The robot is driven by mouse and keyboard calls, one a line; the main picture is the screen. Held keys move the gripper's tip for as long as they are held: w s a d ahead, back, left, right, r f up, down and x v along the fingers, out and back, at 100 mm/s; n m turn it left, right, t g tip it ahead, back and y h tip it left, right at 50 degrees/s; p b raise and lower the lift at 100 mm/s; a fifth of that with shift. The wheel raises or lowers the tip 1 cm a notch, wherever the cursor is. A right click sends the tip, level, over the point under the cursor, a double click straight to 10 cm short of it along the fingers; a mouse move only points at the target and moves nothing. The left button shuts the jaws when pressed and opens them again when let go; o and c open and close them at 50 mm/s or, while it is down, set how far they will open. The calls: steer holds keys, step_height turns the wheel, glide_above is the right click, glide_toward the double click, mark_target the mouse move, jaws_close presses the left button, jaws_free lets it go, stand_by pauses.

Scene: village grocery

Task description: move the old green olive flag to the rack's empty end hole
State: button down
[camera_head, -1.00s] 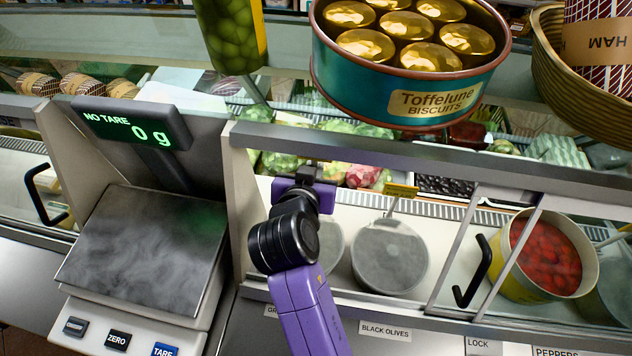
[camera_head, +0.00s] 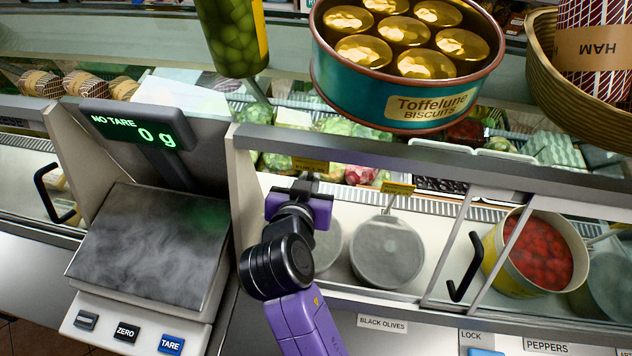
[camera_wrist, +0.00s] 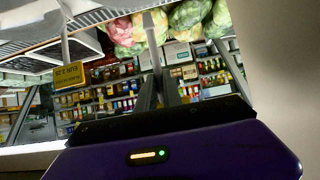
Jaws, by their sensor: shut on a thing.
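My gripper (camera_head: 308,181) is inside the glass counter, above the round tubs, and is shut on the green olive flag (camera_head: 310,164). The yellow flag shows just beyond the fingertips; its writing is too small to read. In the wrist view my gripper's fingers (camera_wrist: 160,80) are close together, with a thin grey upright strip between or behind them. A second yellow flag (camera_head: 398,188) stands to the right in the head view; it also shows at the left in the wrist view (camera_wrist: 68,75), with its writing upside down. I cannot make out the rack's empty end hole.
A pot of red peppers (camera_head: 540,262) stands farther right. The front rail (camera_head: 400,155) and white side panel (camera_head: 243,195) bound the opening. A scale (camera_head: 150,245) stands at left.

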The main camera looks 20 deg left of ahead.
steer(key=s+d+p, duration=0.1)
steer(key=s+d, duration=0.3)
steer(key=s, duration=1.1)
steer(key=shift+s, duration=0.2)
steer(key=shift+w, duration=0.15)
